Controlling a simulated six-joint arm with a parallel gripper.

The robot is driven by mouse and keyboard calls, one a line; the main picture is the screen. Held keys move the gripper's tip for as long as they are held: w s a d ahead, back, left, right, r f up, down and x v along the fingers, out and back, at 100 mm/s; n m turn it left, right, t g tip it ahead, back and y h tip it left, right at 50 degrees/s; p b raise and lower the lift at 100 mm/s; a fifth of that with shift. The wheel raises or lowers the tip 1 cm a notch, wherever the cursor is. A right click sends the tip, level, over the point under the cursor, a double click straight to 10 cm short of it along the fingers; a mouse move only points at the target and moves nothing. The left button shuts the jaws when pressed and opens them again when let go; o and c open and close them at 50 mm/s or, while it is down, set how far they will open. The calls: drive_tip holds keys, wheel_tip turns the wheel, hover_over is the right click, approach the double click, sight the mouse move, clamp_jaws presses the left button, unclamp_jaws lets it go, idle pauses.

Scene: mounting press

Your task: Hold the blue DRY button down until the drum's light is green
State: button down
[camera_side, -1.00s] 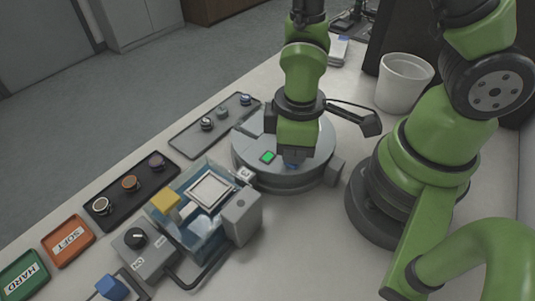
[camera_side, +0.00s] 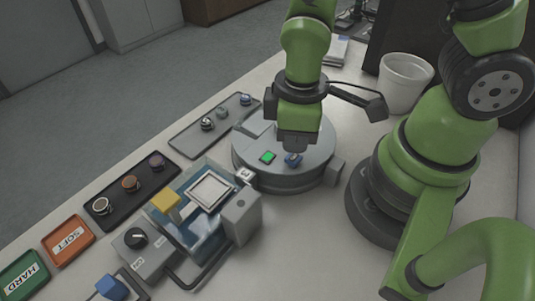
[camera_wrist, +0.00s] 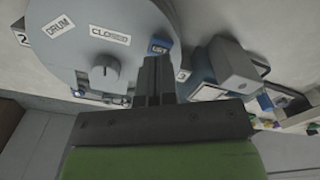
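The drum (camera_side: 300,179) is a round grey machine in the middle of the side view. Its light (camera_side: 268,157) glows green on the top. The blue DRY button (camera_side: 292,160) sits on the same top, right of the light. It also shows in the wrist view (camera_wrist: 158,46), just beyond my fingertips and partly covered by them. My gripper (camera_side: 295,148) is shut and empty, with its fingers side by side (camera_wrist: 156,62). The fingertips are just above the button and appear apart from it. The wrist view shows a label reading CLOSED (camera_wrist: 110,35) on the drum.
A press with a clear blue bath (camera_side: 207,245) and a yellow block (camera_side: 165,201) stands left of the drum. A grey tray (camera_side: 190,139) and a black tray (camera_side: 122,206) hold round parts. SOFT (camera_side: 60,255) and HARD trays lie front left. A white bin (camera_side: 403,85) stands back right.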

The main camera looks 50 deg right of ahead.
drive_tip(key=shift+r, duration=0.1)
drive_tip(key=shift+r, duration=2.5)
drive_tip(key=s+d+r+m+t+y, duration=0.1)
drive_tip(key=d+r+m+t, duration=0.1)
drive_tip(key=r+m, duration=0.3)
drive_tip(key=s+d+r+m+t+y, duration=0.1)
drive_tip(key=r+m+t, duration=0.4)
drive_tip(key=r, duration=0.6)
drive_tip(key=shift+s+d, duration=0.7)
